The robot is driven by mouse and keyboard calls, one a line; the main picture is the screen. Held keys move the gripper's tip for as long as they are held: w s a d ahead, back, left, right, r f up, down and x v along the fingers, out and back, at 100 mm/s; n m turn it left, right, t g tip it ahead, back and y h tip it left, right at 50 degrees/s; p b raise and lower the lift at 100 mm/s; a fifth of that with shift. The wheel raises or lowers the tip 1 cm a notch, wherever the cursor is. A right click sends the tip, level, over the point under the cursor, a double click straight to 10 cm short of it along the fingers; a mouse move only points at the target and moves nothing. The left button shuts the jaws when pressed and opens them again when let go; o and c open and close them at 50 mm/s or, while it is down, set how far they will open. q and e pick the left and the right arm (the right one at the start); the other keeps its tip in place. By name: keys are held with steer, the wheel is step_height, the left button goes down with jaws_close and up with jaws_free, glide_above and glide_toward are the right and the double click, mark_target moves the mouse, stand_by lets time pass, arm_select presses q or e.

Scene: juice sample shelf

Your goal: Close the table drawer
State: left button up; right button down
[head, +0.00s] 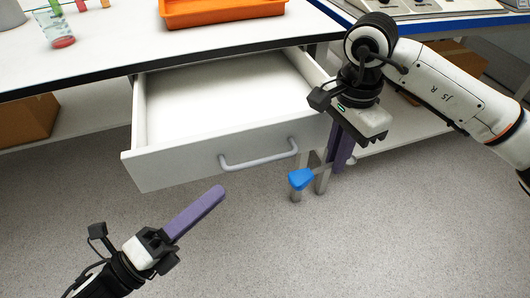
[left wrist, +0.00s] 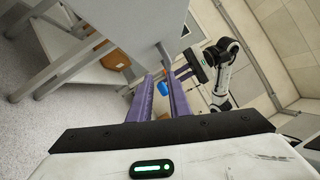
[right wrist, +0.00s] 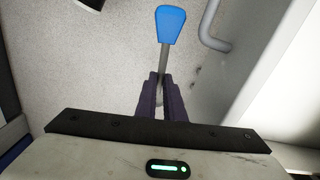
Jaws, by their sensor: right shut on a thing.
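The white table drawer (head: 200,155) is pulled out from under the white table (head: 110,35), its empty inside showing. Its grey bar handle (head: 258,158) is on the front panel and also shows in the right wrist view (right wrist: 213,35). My left gripper (head: 220,190) is below and left of the handle, apart from the drawer. Its purple fingers show a gap with nothing between them in the left wrist view (left wrist: 161,80). My right gripper (head: 340,168) points down by the drawer's right front corner. It is shut on the metal shaft of a blue-handled tool (head: 301,179).
An orange tray (head: 220,10) and a glass with red liquid (head: 57,30) stand on the tabletop. Cardboard boxes (head: 28,118) sit on the low shelf. A blue-edged bench (head: 450,22) is at right. The floor before the drawer is clear.

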mark_target(265, 160)
arm_select(q)
steer(key=w+d+r+m, duration=0.1)
steer(key=w+d, duration=0.1)
steer(key=d, duration=0.1)
steer(key=w+d+r+m+h, duration=0.1)
steer(key=w+d, duration=0.1)
steer(key=d, duration=0.1)
steer(key=w+d+r+m+g, duration=0.1)
steer(key=w+d, duration=0.1)
steer(key=d, duration=0.2)
steer(key=shift+w+d+r, duration=0.1)
steer(key=shift+w+r, duration=0.1)
steer(key=shift+w, duration=0.15)
jaws_close()
